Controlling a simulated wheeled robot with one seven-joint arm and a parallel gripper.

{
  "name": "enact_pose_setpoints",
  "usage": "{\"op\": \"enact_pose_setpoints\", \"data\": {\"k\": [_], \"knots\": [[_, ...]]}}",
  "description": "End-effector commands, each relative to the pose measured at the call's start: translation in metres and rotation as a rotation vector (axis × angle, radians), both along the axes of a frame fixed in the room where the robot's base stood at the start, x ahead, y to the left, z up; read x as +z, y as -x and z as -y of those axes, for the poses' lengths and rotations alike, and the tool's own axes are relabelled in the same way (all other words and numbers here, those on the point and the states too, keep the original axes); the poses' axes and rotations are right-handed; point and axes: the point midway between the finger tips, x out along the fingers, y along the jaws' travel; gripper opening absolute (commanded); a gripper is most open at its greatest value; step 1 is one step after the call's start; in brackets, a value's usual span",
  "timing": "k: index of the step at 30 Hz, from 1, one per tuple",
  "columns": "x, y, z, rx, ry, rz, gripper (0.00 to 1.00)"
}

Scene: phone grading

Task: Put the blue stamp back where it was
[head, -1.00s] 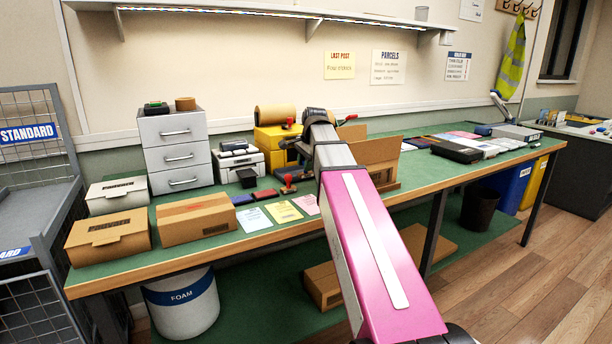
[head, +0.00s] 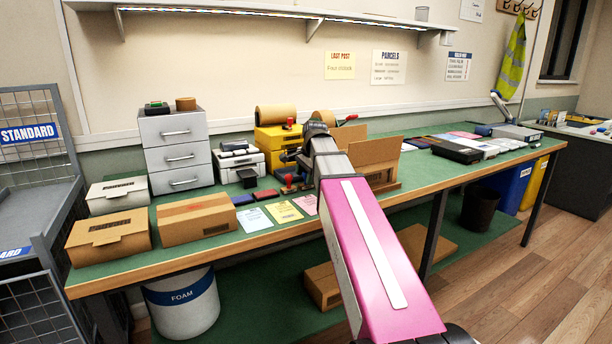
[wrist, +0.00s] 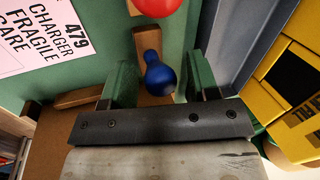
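The blue stamp (wrist: 160,78) shows in the wrist view as a round dark-blue knob with a narrower neck, between the two fingers of my gripper (wrist: 160,85). A narrow gap shows on each side of the knob, so the fingers look open around it and not closed on it. A wooden block lies just beyond the knob; I cannot tell whether it belongs to the stamp. In the head view my gripper (head: 291,160) is low over the bench, by the red stamp (head: 289,180). The blue stamp cannot be made out there.
The red stamp's round handle (wrist: 155,5) is just ahead at the wrist view's top. Ink pads (head: 265,195) and coloured cards (head: 284,211) lie in front. A yellow tape dispenser (head: 273,138) stands behind and an open cardboard box (head: 375,158) to the right.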

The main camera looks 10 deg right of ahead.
Motion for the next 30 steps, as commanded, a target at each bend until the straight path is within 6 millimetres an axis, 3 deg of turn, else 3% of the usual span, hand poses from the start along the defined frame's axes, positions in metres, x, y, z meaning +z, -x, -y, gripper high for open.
{"op": "enact_pose_setpoints", "data": {"k": [11,30], "knots": [[0.012,0.002,0.001,0.0,0.0,0.0,0.55],[0.106,0.026,0.013,0.0,0.0,0.001,0.55]]}}
